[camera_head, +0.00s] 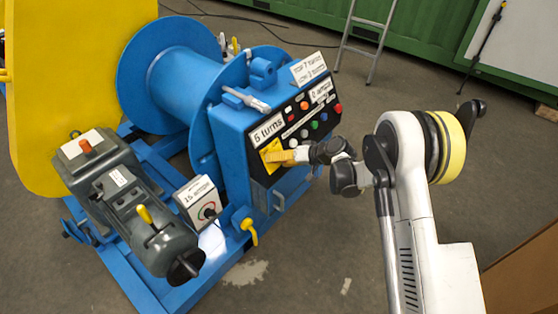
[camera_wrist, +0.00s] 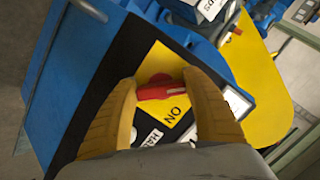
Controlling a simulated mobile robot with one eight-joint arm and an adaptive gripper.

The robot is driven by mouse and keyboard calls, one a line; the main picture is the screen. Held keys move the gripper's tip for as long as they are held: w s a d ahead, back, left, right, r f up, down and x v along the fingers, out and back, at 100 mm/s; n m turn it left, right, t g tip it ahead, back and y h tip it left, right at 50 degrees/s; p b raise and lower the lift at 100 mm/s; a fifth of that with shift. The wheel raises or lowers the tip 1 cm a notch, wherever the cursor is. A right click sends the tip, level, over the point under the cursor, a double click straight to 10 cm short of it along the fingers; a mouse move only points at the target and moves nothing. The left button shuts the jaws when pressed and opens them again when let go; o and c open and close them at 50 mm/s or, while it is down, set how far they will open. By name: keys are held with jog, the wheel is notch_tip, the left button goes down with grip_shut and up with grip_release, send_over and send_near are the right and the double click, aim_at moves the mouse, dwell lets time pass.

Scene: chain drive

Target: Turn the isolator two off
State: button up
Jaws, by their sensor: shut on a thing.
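A red rotary handle (camera_wrist: 158,92) sits on a yellow plate (camera_wrist: 160,62) in the wrist view. The plate bears the word ON, seen upside down beside the handle. My gripper (camera_wrist: 163,88) has a yellow finger on each side of the handle and is shut on it. In the head view my gripper (camera_head: 283,156) is at the lower left of the black control panel (camera_head: 302,132), over the yellow plate (camera_head: 270,147). There the fingers hide the handle. No label reading "isolator two" can be made out.
The panel is on a blue cabinet (camera_head: 228,135) beside a blue drum (camera_head: 172,75). Coloured buttons lie right of the plate. A grey motor (camera_head: 135,200) and a small dial box (camera_head: 198,203) stand left. A ladder (camera_head: 366,38) is behind. Floor is open in front.

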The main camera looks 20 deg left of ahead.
jog(key=o, duration=1.2)
jog(key=v, duration=1.2)
jog(key=shift+r, duration=0.1)
